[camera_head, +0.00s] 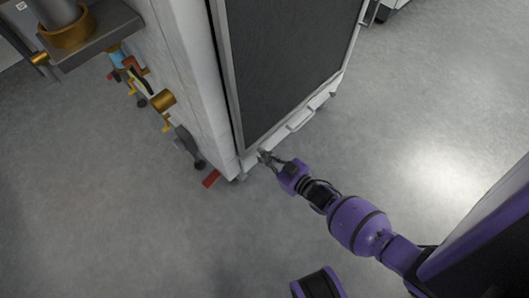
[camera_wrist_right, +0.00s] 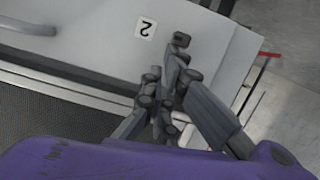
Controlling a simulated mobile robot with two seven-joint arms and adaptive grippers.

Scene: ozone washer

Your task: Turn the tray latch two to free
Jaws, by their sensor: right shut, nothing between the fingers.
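My right gripper (camera_head: 267,158) is at the lower front corner of the white cabinet (camera_head: 184,60). In the right wrist view my right gripper (camera_wrist_right: 170,82) is shut and empty, in front of a pale panel (camera_wrist_right: 95,40) bearing a label with the number 2 (camera_wrist_right: 146,28). A small dark piece (camera_wrist_right: 181,40) shows just beyond the fingers, beside the label. I cannot tell whether it is the tray latch or a fingertip, so the latch's angle is unclear. My left gripper is not in view.
A pale bar handle (camera_head: 300,121) runs along the cabinet's lower front, below a dark mesh panel (camera_head: 285,65). Pipes and valves, one with a red handle (camera_head: 211,178), stick out on the cabinet's left side. The grey floor (camera_head: 120,235) in front is clear.

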